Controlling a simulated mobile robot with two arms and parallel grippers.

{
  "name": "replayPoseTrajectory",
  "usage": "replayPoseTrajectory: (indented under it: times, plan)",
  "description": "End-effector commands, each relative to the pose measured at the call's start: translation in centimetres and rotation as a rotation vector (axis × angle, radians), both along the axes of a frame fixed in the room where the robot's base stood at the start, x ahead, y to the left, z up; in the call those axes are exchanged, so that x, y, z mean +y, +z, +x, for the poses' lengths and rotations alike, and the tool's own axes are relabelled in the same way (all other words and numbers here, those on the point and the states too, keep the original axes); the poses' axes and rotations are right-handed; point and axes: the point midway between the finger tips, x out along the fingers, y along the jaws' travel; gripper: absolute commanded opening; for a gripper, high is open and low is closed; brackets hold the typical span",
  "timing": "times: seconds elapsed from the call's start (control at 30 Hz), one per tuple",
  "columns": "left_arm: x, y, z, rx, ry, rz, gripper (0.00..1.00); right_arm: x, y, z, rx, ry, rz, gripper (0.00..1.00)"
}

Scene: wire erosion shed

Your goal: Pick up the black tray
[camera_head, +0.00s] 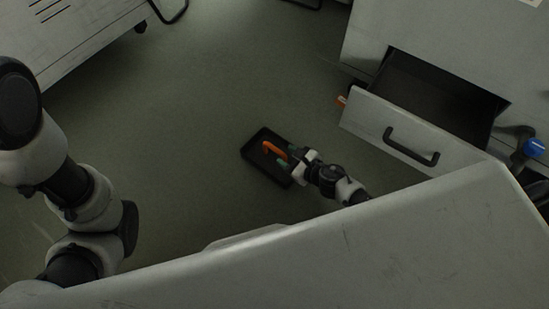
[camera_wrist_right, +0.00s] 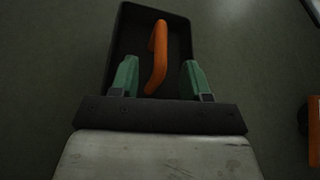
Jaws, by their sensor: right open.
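The black tray (camera_head: 252,150) lies on the green floor near the middle of the head view. An orange curved item (camera_head: 273,150) lies in it. My right gripper (camera_head: 284,156) is over the tray's right side in the head view. In the right wrist view the tray (camera_wrist_right: 124,45) is ahead, with the orange item (camera_wrist_right: 158,55) between the two green fingertips of my right gripper (camera_wrist_right: 160,78). The fingers are apart and hold nothing. I cannot tell whether they touch the tray. My left arm shows at the left, but its gripper is not in view.
A grey cabinet with an open drawer (camera_head: 408,138) stands at the right. A large pale surface (camera_head: 400,235) fills the lower right. A grey cabinet (camera_head: 75,35) stands at upper left. Orange things (camera_wrist_right: 313,130) show at the wrist view's right edge. Floor left of the tray is clear.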

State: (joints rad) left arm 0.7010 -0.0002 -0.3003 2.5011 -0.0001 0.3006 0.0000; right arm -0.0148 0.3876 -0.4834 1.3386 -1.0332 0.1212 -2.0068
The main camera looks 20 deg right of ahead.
Motion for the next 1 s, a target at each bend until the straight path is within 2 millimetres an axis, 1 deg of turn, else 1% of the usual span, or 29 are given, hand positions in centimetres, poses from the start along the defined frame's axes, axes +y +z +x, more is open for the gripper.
replayPoseTrajectory:
  times: [0.07, 0.23, 0.37, 0.47, 0.63, 0.67, 0.93, 0.97, 1.0]
  plan:
    - [0.0, -0.5, 0.0, 0.001, 0.000, 0.000, 0.43, 0.3, -0.4, 0.6, 0.000, 0.001, 0.001, 0.47]
    - [0.0, -2.0, 0.0, 0.001, 0.000, 0.000, 0.43, 1.4, -1.4, 2.9, -0.002, 0.001, -0.001, 0.47]
    - [0.0, -2.5, 0.0, 0.001, 0.000, 0.000, 0.43, 2.1, -1.9, 4.0, -0.001, 0.000, 0.001, 0.47]
    - [0.0, -2.5, 0.0, 0.001, 0.001, 0.001, 0.43, 2.3, -1.9, 4.3, 0.001, -0.001, 0.000, 0.47]
    - [0.0, -2.4, 0.0, 0.001, 0.001, 0.001, 0.43, 2.3, -1.8, 4.3, 0.002, -0.001, 0.001, 0.47]
    - [0.0, -2.4, 0.0, 0.001, 0.001, 0.001, 0.43, 2.3, -1.8, 4.3, 0.002, -0.001, 0.001, 0.45]
    - [0.0, -2.4, 0.0, 0.001, 0.001, 0.001, 0.43, 2.3, -1.8, 4.3, 0.002, -0.001, 0.001, 0.04]
    - [0.0, -2.4, 0.0, 0.001, 0.001, 0.001, 0.43, 2.3, -1.8, 4.3, 0.002, -0.001, 0.001, 0.00]
    - [0.0, -2.4, 0.0, 0.001, 0.001, 0.001, 0.43, 2.3, -1.8, 4.3, 0.002, -0.001, 0.001, 0.00]
